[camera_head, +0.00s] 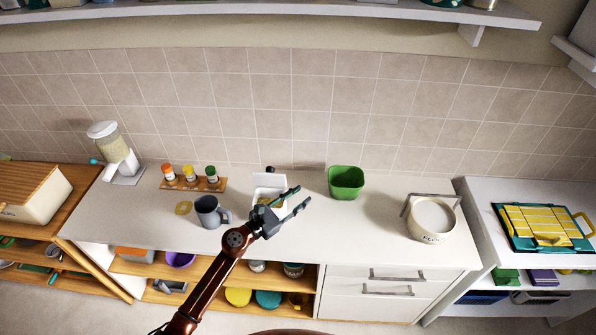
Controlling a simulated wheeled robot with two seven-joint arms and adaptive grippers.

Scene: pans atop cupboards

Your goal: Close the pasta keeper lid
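A white box-like container (269,180) stands on the counter near the middle, and I take it to be the pasta keeper. Its lid appears raised at the back, and something yellowish shows inside. My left gripper (303,195) is in front of its right side, with its fingers pointing right and spread a little apart. Nothing shows between the fingers. The gripper hides part of the container's front, and I cannot tell whether they touch. My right gripper is not in view.
A grey mug (207,213) stands left of the container, and a green bin (346,181) stands to its right. A spice rack (193,184) is at the back left. A white pot with a handle (430,219) is at the right. The counter (350,235) is clear in front of the green bin.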

